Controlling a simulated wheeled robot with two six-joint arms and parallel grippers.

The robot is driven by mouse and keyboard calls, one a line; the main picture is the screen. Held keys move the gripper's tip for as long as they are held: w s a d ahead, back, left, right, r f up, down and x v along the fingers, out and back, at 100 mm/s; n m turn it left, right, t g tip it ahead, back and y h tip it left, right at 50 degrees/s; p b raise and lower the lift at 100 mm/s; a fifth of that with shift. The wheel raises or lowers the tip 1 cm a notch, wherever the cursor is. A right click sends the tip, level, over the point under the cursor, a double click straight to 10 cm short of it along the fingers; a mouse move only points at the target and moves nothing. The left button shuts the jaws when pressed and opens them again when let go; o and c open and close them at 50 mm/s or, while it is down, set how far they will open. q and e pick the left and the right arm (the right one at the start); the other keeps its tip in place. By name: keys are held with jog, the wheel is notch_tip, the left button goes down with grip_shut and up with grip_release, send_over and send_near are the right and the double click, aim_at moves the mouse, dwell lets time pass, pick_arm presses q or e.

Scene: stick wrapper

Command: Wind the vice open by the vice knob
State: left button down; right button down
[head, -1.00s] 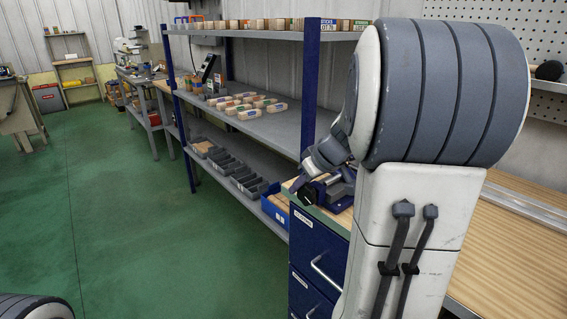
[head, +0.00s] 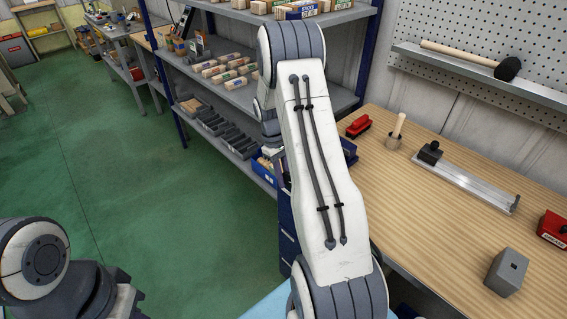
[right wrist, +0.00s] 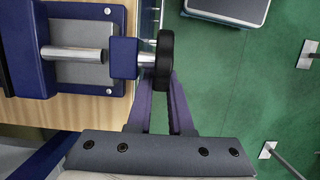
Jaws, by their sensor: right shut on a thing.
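The vice is blue with a bare steel screw and grey bed, and sits at the left of the right wrist view (right wrist: 123,58). In the head view a blue part of it (head: 348,150) shows beside my right arm, which hides the rest. The round black vice knob (right wrist: 165,62) is at the outer end of the screw, beyond the wood edge. My right gripper (right wrist: 161,78) has its two purple fingers shut on the knob. In the head view the right gripper is mostly hidden behind the arm. Only links of my left arm show at lower left; its gripper does not.
A grey shelf (head: 240,94) with wood blocks stands behind. Green floor is clear at left.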

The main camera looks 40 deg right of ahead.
jog(key=shift+f+g+p, duration=0.25)
jog(key=shift+g+p, duration=0.15)
jog(key=shift+g, duration=0.6)
jog(key=shift+s+f+g, duration=0.1)
jog(key=shift+f+g, duration=0.1)
jog(key=shift+g, duration=0.3)
jog(key=shift+s+f+g+b, duration=0.1)
jog(key=shift+f+g+b, duration=0.25)
jog(key=shift+g, duration=0.45)
jog(key=g+b, duration=0.1)
jog(key=g, duration=0.1)
jog(key=b, duration=0.1)
jog(key=shift+s+f+g+h+b, duration=0.25)
jog(key=shift+g+h+b, duration=0.05)
jog(key=shift+g, duration=0.1)
pick_arm(q)
jog(key=shift+f+b, duration=0.65)
jog(key=shift+f, duration=0.9)
pick_arm(e)
jog(key=shift+s+r+g, duration=0.1)
jog(key=shift+s+g, duration=0.1)
jog(key=shift+g, duration=0.5)
jog(key=c, duration=0.8)
grip_release()
jog(key=shift+r, duration=0.1)
